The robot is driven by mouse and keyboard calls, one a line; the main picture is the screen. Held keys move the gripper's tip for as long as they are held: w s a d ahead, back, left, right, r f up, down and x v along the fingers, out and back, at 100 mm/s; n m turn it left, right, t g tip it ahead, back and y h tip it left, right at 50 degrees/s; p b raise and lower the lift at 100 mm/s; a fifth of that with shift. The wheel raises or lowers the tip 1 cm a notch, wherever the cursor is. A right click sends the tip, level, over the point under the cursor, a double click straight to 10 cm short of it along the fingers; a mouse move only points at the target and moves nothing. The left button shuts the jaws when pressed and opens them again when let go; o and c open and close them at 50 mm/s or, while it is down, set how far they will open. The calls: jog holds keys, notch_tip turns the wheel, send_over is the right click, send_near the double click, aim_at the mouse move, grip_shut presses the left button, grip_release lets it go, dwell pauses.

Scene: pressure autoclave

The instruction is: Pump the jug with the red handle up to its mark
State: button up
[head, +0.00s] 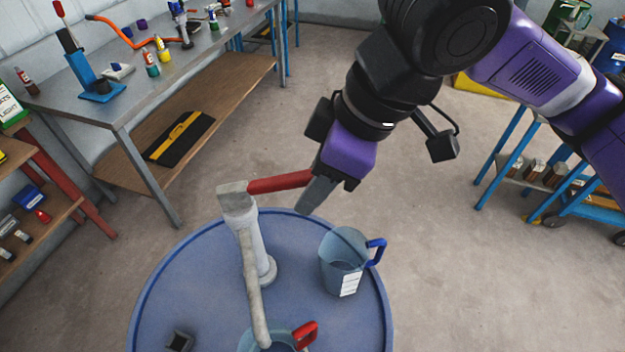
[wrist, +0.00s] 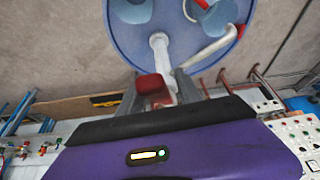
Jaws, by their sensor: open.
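A hand pump (head: 252,245) stands upright on a blue drum. Its lever with a red grip (head: 280,183) points right, toward my gripper (head: 318,190). My gripper is open, its fingers around or close beside the grip's end; in the wrist view the red grip (wrist: 152,85) shows between the fingers. I cannot tell whether they touch it. The pump's pale spout (head: 254,300) curves down to the jug with the red handle (head: 305,335), partly cut off by the bottom edge. This jug (wrist: 213,16) also shows in the wrist view. Its mark and liquid level cannot be made out.
A clear jug with a blue handle (head: 345,262) and a white label stands on the drum (head: 300,225), right of the pump. A workbench (head: 190,60) with tools and bottles is at the back left. A blue cart (head: 540,165) stands at the right. The floor between is clear.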

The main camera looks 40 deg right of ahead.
jog(key=shift+w+a+f, duration=0.1)
jog(key=shift+f, duration=0.15)
grip_shut()
dwell(1.4)
